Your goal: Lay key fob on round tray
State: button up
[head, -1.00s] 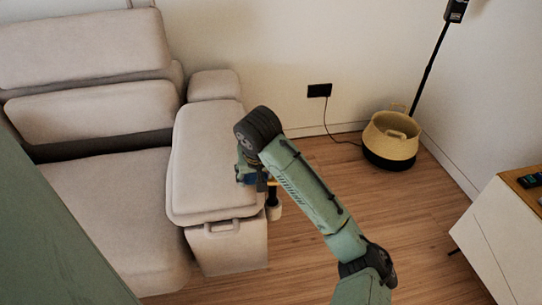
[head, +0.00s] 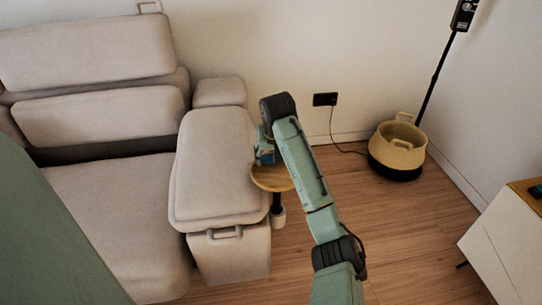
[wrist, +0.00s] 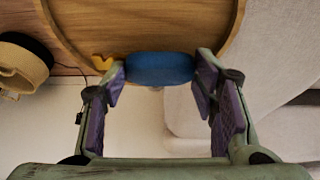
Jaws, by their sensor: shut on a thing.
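The round tray (head: 272,183) is a wooden disc with a raised rim on a dark post, beside the sofa arm in the head view. Its rimmed surface (wrist: 150,28) fills the upper part of the wrist view. My gripper (wrist: 160,72) is shut on a blue, rounded thing, which I take as the key fob (wrist: 160,67). The fob spans between the two fingertips and overlaps the tray's near rim in the wrist view. In the head view my gripper (head: 264,150) is over the tray, partly hidden by my arm. I cannot tell whether the fob touches the tray.
A small yellow piece (wrist: 102,62) shows just left of the fob; I cannot tell what it belongs to. The beige sofa (head: 218,165) stands close left of the tray. A basket (head: 397,148) and a white cabinet (head: 510,240) are to the right, with clear floor (head: 400,220) between.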

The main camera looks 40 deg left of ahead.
jog(key=shift+f, duration=0.45)
jog(key=shift+f, duration=0.15)
jog(key=o, duration=1.2)
jog(key=shift+c, duration=0.2)
